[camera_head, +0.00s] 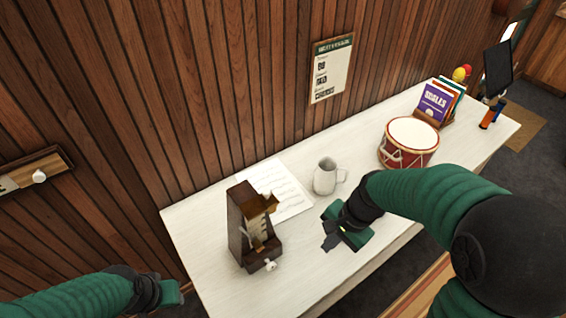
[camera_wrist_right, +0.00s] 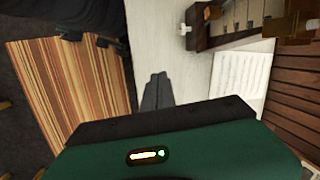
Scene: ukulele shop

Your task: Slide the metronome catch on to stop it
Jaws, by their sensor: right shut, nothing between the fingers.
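The dark wooden metronome (camera_head: 238,222) stands upright near the left end of the white table. A brass-coloured piece (camera_head: 270,203) juts from its upper right side, and a small pale knob (camera_head: 271,265) sits low on its front. The metronome also shows at the top of the right wrist view (camera_wrist_right: 232,28). I cannot tell for sure which part is the catch. My right gripper (camera_head: 329,243) is shut and empty above the table, to the right of the metronome and apart from it. My left gripper (camera_head: 180,293) is at the lower left, off the table's edge; its fingers are unclear.
A sheet of music (camera_head: 285,190) lies behind the metronome. A pale mug (camera_head: 325,177) stands just behind my right gripper. A red drum (camera_head: 408,145), books (camera_head: 436,103) and a dark screen (camera_head: 497,68) are farther right. The table's (camera_head: 205,285) front left is bare.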

